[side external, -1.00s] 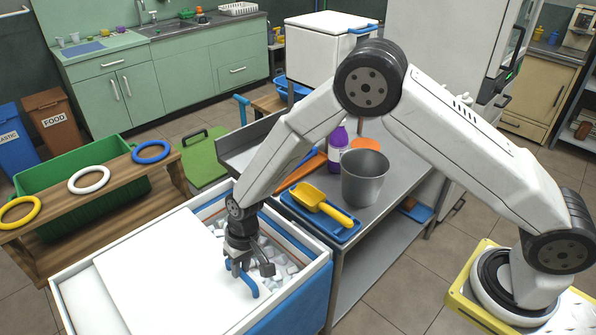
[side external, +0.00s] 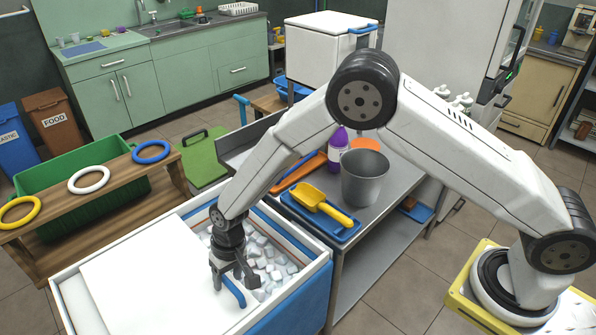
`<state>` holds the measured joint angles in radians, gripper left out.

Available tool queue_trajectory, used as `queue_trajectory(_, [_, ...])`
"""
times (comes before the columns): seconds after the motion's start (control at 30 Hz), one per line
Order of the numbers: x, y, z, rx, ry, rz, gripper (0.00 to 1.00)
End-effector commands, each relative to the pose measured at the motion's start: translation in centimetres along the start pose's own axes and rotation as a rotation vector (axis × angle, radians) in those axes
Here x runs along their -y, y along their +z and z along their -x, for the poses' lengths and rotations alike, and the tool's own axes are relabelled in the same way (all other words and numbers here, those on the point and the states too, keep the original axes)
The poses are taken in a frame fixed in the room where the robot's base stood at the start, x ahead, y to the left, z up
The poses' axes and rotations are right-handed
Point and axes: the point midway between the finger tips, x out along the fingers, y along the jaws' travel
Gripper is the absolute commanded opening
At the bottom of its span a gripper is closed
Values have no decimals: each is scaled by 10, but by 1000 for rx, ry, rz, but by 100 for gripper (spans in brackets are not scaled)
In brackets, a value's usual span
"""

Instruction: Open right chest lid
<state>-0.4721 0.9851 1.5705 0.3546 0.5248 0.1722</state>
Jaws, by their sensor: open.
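A white chest with blue outer sides (side external: 297,303) stands at the lower left, filled with pale ice cubes (side external: 270,262). Its flat white lid (side external: 150,275) lies shifted to the left, so a strip of ice on the right is uncovered. A blue handle (side external: 234,291) stands up near the lid's right edge. My gripper (side external: 230,283) points down at this handle with its jaws open. One finger is on the handle's left side and another part is close on its right; whether they touch it is unclear.
A steel cart right of the chest carries a grey bucket (side external: 365,178), a yellow scoop (side external: 322,206) on a blue tray (side external: 310,225) and a purple bottle (side external: 337,150). A wooden rack (side external: 100,205) with rings stands left. Another white chest (side external: 325,45) with a blue handle stands behind.

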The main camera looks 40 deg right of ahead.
Motion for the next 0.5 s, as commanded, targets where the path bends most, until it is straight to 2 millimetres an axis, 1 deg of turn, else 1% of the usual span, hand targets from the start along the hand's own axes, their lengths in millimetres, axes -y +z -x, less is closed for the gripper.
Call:
queue_trajectory(0.27, [0,-1,7,-2,-1,0,58])
queue_trajectory(0.5, [0,-1,29,-4,-1,0,58])
